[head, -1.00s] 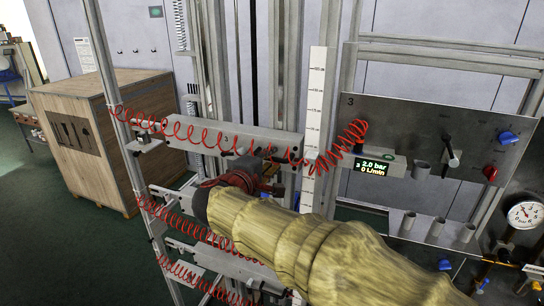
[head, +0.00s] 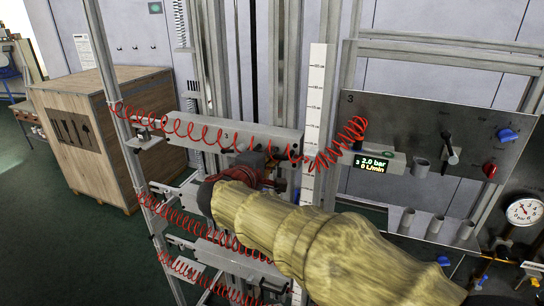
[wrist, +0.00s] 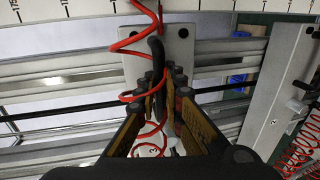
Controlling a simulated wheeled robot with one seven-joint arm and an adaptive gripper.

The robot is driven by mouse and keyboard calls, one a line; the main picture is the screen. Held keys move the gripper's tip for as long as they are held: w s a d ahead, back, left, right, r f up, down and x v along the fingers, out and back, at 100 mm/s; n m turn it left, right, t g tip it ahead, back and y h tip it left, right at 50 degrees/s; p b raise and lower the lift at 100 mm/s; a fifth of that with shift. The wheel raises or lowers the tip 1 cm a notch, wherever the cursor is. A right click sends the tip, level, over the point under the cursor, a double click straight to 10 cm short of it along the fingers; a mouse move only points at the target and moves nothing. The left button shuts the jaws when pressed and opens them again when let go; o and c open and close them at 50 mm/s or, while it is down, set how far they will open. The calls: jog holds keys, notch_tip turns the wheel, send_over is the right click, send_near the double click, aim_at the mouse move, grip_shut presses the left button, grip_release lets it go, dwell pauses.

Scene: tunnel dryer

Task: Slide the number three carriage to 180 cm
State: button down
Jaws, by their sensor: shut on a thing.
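The number three carriage (head: 215,130) is a long grey crossbar on the upright rails, with a red coiled hose along it. My gripper (head: 262,160) is at its right part, partly hidden behind my sleeved arm. In the wrist view my gripper (wrist: 160,85) has its fingers closed around a black handle (wrist: 156,50) on a grey plate (wrist: 178,45). A loop of red hose (wrist: 135,45) passes by the fingers. A white upright scale (head: 316,110) stands to the right of the carriage; its figures are too small to read surely.
More crossbars with red hoses (head: 170,215) hang below. A panel marked 3 (head: 425,125) with knobs and a display (head: 372,164) reading 2.0 bar and 0 L/min stands at right. A pressure gauge (head: 523,211) is at far right. A wooden crate (head: 115,130) stands at left.

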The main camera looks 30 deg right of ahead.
dwell(0.7)
notch_tip(320, 180, up, 20)
jog(key=p, duration=0.3)
jog(key=shift+r, duration=0.2)
jog(key=c, duration=2)
grip_release()
jog(key=shift+f, duration=0.1)
jog(key=shift+o, duration=0.2)
jog(key=shift+f, duration=0.1)
jog(key=v, duration=1.2)
